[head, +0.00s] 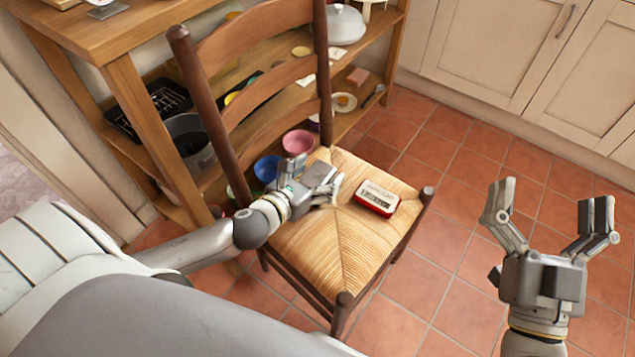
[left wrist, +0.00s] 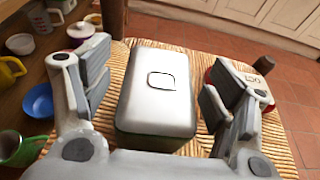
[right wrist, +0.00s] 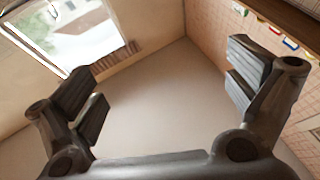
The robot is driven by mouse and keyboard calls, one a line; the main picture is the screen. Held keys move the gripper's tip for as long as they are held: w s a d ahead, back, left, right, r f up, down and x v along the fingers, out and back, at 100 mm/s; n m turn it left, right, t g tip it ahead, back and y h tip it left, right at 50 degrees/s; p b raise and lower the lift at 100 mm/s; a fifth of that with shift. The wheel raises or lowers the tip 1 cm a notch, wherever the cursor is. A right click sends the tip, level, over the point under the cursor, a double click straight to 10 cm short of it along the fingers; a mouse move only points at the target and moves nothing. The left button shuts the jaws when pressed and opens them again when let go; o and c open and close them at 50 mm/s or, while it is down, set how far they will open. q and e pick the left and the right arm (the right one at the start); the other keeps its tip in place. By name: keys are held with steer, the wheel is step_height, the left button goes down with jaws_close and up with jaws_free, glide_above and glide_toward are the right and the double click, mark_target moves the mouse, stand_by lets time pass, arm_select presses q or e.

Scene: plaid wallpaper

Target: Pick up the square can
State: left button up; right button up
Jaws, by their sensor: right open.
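A square can (left wrist: 158,88) with a pale silver lid and darker sides stands upright on the woven chair seat (head: 345,240) in the left wrist view. My left gripper (head: 318,178) is low over the seat in the head view, where the gripper largely hides the can. In the left wrist view, the left gripper's fingers (left wrist: 150,85) are spread, one on each side of the can. A narrow gap shows on the left; contact on the right is unclear. My right gripper (head: 548,215) is open and empty over the floor at right.
A red-rimmed tin (head: 376,198) lies on the seat right of my left gripper. The chair's backrest (head: 262,90) rises behind. A wooden shelf unit (head: 115,30) with bowls and dishes stands beyond. The tiled floor (head: 425,290) at right is clear up to the cupboards (head: 500,50).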

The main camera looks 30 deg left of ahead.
arm_select(q)
steer(key=c, duration=1.2)
steer(key=shift+c, duration=0.7)
steer(key=shift+r, duration=0.2)
